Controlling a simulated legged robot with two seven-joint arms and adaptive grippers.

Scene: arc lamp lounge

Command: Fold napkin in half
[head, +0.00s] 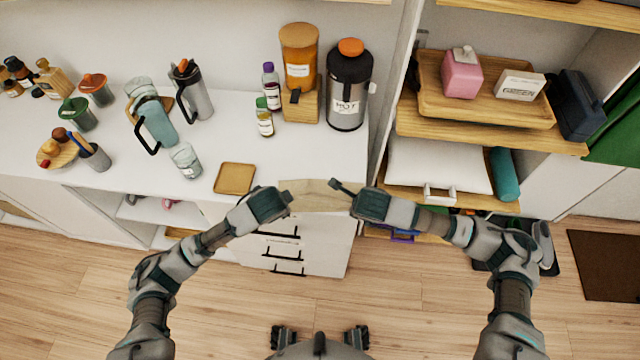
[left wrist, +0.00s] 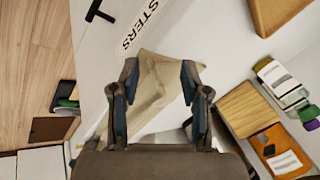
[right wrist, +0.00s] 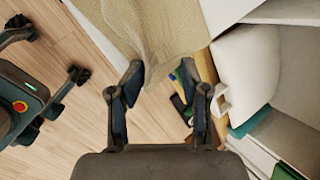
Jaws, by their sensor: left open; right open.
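The napkin (head: 318,197) is a beige cloth at the front edge of the white counter, between my two grippers. My left gripper (head: 288,196) is open at its left side. In the left wrist view, the cloth (left wrist: 155,88) lies creased between the spread fingers (left wrist: 160,78); I cannot tell whether they touch it. My right gripper (head: 338,186) is open at the napkin's right side. In the right wrist view, the rumpled cloth (right wrist: 165,28) reaches to just beyond the open fingertips (right wrist: 165,75). The napkin's sides are partly hidden by the grippers.
A wooden coaster tray (head: 235,178) lies left of the napkin. A glass (head: 186,160) and jugs stand further left. A shelf unit (head: 490,125) rises at the right.

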